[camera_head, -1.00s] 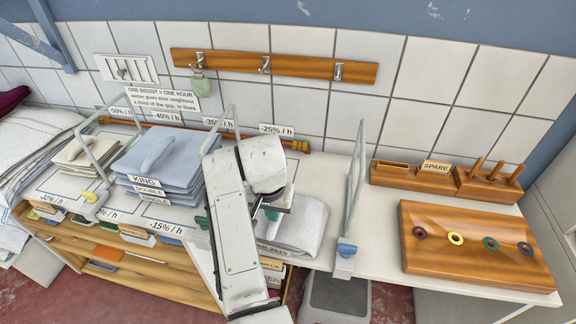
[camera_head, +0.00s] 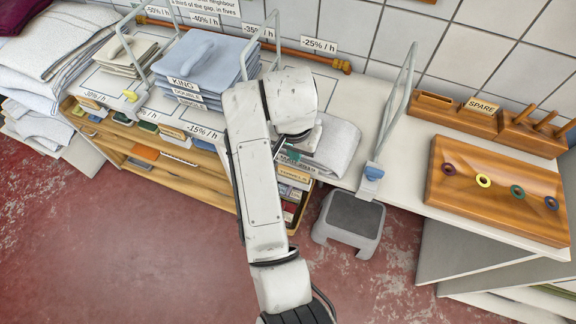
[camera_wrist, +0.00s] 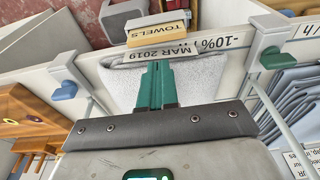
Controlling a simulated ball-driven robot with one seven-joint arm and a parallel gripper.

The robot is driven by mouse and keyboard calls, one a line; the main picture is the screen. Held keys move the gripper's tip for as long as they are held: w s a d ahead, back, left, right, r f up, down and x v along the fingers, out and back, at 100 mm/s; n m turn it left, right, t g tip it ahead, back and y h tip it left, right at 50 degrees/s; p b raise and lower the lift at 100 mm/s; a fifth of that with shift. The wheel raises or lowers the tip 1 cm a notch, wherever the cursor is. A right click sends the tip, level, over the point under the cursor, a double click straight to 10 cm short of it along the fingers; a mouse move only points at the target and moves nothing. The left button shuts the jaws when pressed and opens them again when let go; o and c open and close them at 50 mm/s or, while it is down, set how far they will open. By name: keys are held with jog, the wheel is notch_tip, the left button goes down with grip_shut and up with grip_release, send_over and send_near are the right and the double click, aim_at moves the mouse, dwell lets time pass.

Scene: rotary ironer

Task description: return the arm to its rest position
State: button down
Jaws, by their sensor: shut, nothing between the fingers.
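My arm shows in the head view, reaching up from the bottom middle, with its gripper (camera_head: 290,148) beside the grey-white folded towels on the shelf. In the wrist view my gripper (camera_wrist: 157,68) has its two green fingers together, shut and empty. They point at the shelf edge with the "MAR 2019" label (camera_wrist: 160,54). The folded towel (camera_wrist: 195,80) lies behind the fingers in that view; it also shows in the head view (camera_head: 335,145). I cannot tell whether the fingertips touch the label or towel.
Blue folded linen (camera_head: 200,62) stands left of the arm between wire dividers. A divider with a blue clamp (camera_head: 374,172) stands to the right. Beyond it is a wooden board with coloured rings (camera_head: 500,190). A grey step stool (camera_head: 350,222) is on the red floor (camera_head: 150,240).

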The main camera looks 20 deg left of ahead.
jog(key=s, duration=0.4)
jog(key=shift+s+a, duration=0.1)
jog(key=shift+s, duration=0.15)
jog(key=s+d+f+h, duration=0.1)
jog(key=d+f, duration=0.3)
jog(key=d, duration=0.9)
jog(key=s+d+f, duration=0.1)
jog(key=d+f, duration=0.3)
jog(key=d, duration=0.8)
jog(key=s+d+f, duration=0.1)
jog(key=s+d, duration=0.5)
jog(key=s, duration=0.4)
jog(key=s+d+f, duration=0.2)
jog(key=s+d, duration=0.5)
jog(key=s, duration=0.3)
jog(key=shift+s+f+g+y, duration=0.15)
jog(key=shift+s+g+y, duration=0.25)
jog(key=shift+d, duration=0.1)
